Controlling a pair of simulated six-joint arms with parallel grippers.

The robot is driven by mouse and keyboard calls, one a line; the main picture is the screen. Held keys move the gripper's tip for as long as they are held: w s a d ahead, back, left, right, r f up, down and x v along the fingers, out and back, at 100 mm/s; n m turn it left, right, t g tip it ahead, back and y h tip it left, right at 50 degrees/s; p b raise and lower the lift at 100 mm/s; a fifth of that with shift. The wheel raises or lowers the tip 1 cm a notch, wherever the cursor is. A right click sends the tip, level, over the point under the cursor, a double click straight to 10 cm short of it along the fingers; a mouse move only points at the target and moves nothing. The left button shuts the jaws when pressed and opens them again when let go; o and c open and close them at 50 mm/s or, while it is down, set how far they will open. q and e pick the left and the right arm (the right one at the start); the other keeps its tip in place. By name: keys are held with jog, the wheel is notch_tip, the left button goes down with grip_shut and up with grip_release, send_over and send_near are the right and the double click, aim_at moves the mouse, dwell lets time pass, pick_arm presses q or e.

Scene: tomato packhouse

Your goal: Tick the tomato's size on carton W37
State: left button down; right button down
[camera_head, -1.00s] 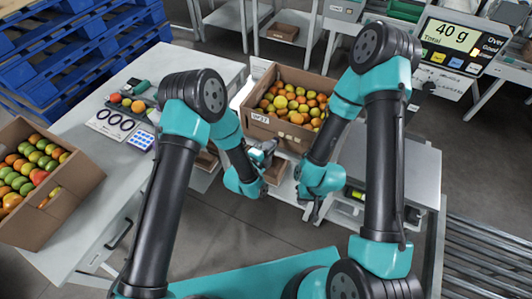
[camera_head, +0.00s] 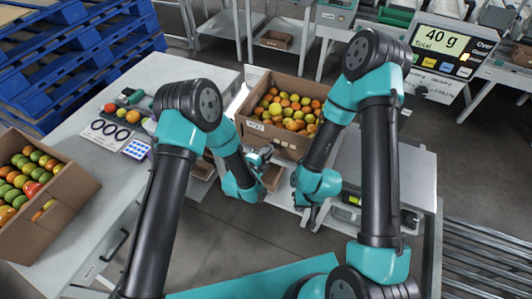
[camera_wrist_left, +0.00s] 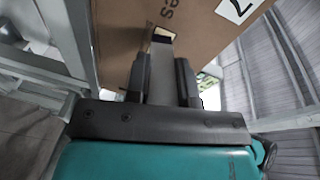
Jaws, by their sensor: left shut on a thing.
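The cardboard carton W37 (camera_head: 288,146), full of red, orange and yellow tomatoes, stands behind my grippers; a small white label (camera_head: 255,126) is on its front. My left gripper (camera_head: 262,158) is close to the carton's front. In the left wrist view its fingers (camera_wrist_left: 168,80) are shut on a slim grey, pen-like object (camera_wrist_left: 162,65), which points at the carton wall (camera_wrist_left: 120,30). I cannot tell whether its tip touches. Printed letters and a white label corner show there; no tick is legible. My right gripper (camera_head: 308,215) hangs lower, in front of the carton; its fingers are too dark to judge.
A sizing card with rings (camera_head: 106,131) and a few loose tomatoes (camera_head: 133,116) lie on the left table (camera_head: 120,170). A tilted tomato box (camera_head: 65,190) stands at far left. A display (camera_head: 440,42) at right reads 40 g Total. A roller conveyor (camera_head: 485,255) runs at right.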

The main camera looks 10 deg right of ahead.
pick_arm(q)
jog(key=shift+w+d, duration=0.3)
dwell(0.9)
jog(key=shift+s+d+r, duration=0.25)
jog(key=shift+d+r, duration=0.05)
jog(key=shift+r, duration=0.15)
dwell(0.4)
jog(key=shift+w+a+f, duration=0.15)
jog(key=shift+a+f, duration=0.05)
jog(key=shift+f, duration=0.05)
dwell(0.4)
jog(key=shift+s+d+f+v, duration=0.1)
jog(key=shift+s+v, duration=0.05)
jog(key=shift+v, duration=0.85)
jog(key=shift+s+d+f+v, duration=0.1)
jog(key=shift+v, duration=0.85)
jog(key=shift+s+d+f+v, duration=0.1)
jog(key=shift+s+f+v, duration=0.05)
jog(key=shift+v, duration=0.85)
